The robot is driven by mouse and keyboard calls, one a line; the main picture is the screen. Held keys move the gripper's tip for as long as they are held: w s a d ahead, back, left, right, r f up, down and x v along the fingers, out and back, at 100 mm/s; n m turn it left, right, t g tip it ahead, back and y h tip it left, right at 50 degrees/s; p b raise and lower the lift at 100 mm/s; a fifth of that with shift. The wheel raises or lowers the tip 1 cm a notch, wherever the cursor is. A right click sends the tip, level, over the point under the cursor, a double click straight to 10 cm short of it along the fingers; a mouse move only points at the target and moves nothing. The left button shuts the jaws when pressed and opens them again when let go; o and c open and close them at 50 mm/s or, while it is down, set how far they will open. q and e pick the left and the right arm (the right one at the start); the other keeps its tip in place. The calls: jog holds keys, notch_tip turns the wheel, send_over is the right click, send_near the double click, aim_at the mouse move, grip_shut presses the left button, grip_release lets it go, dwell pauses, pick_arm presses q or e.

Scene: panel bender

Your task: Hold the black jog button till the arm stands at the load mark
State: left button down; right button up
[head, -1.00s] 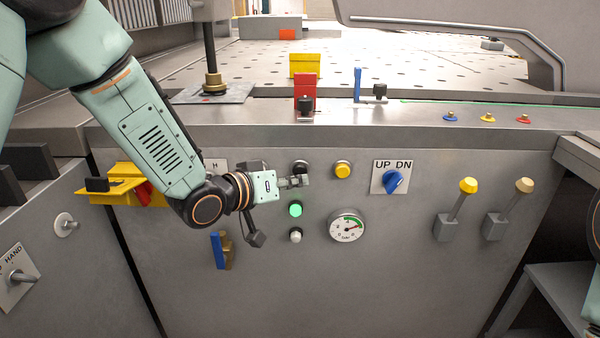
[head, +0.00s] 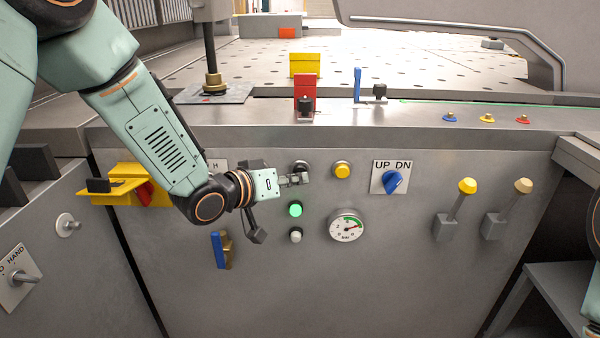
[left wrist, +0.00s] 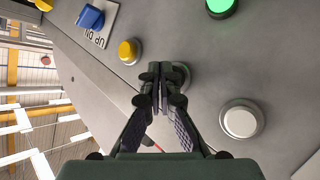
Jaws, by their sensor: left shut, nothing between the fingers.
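The black jog button (head: 301,166) sits in a ring on the grey front panel, left of a yellow button. My left gripper (head: 302,178) is shut and empty, its fingertips at the button and covering its lower part. In the left wrist view the shut fingers (left wrist: 161,78) cover most of the button's ring (left wrist: 182,72); I cannot tell whether the button is pressed in. A large curved grey arm (head: 440,18) stands over the perforated table at the upper right. I cannot make out which mark is the load mark.
A lit green button (head: 295,209) and a white button (head: 295,235) sit below. Right of them are a gauge (head: 346,226), the yellow button (head: 342,171), a blue UP DN knob (head: 392,181) and two levers (head: 460,205).

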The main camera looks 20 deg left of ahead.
pick_arm(q)
jog(key=shift+w+a, duration=0.1)
jog(key=shift+w, duration=0.3)
dwell(1.4)
jog(key=shift+s, duration=0.1)
dwell(2.4)
jog(key=shift+s+d+p, duration=0.25)
jog(key=shift+s+p, duration=0.15)
jog(key=shift+s, duration=0.4)
jog(key=shift+s+d+p, duration=0.1)
jog(key=shift+s+d, duration=0.15)
jog(key=shift+s, duration=0.55)
jog(key=shift+s+d+p, duration=0.15)
jog(key=shift+s+d, duration=0.05)
jog(key=shift+s, duration=0.6)
jog(key=shift+s+d+p, duration=0.1)
jog(key=shift+s+d, duration=0.15)
jog(key=shift+s, duration=0.55)
